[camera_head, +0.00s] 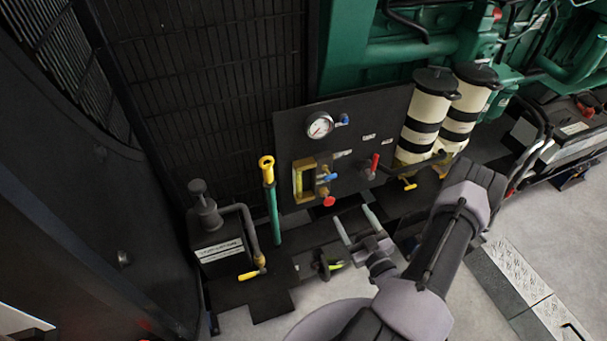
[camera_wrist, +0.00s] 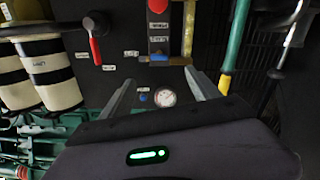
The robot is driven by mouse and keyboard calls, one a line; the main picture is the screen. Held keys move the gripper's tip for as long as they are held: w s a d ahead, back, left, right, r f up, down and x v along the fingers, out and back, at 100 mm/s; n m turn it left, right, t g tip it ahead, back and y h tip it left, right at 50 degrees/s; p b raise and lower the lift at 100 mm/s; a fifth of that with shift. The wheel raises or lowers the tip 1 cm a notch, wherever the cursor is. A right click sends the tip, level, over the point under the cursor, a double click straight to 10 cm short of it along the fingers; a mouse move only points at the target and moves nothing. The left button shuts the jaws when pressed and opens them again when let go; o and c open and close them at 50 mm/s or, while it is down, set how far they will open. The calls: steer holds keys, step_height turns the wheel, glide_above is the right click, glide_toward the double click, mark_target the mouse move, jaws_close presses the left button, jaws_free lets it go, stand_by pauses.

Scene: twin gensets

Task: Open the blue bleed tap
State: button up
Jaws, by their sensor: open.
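Two blue parts show on the dark panel (camera_head: 357,140). A small blue tap (camera_head: 344,120) sits just right of the pressure gauge (camera_head: 320,125); in the wrist view it (camera_wrist: 143,97) shows left of the gauge (camera_wrist: 165,97). A second blue handle (camera_head: 329,177) is beside the brass-framed sight glass (camera_head: 298,180), and it also shows in the wrist view (camera_wrist: 158,58). I cannot read which is the bleed tap. My gripper (camera_head: 354,220) is open and empty, below and in front of the panel. In the wrist view its fingers (camera_wrist: 160,82) are spread, with the gauge and small tap beyond.
A red lever (camera_head: 374,164) sits right of the sight glass, with a red knob (camera_head: 329,201) below it. Cream-and-black filter canisters (camera_head: 421,115) stand right. A green rod with yellow top (camera_head: 271,195) stands left, near a black pump (camera_head: 214,240).

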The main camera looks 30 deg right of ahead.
mark_target(331, 176)
steer(key=b+x, duration=0.2)
steer(key=x, duration=1.5)
steer(key=shift+s+d+r, duration=0.1)
steer(key=c, duration=1.3)
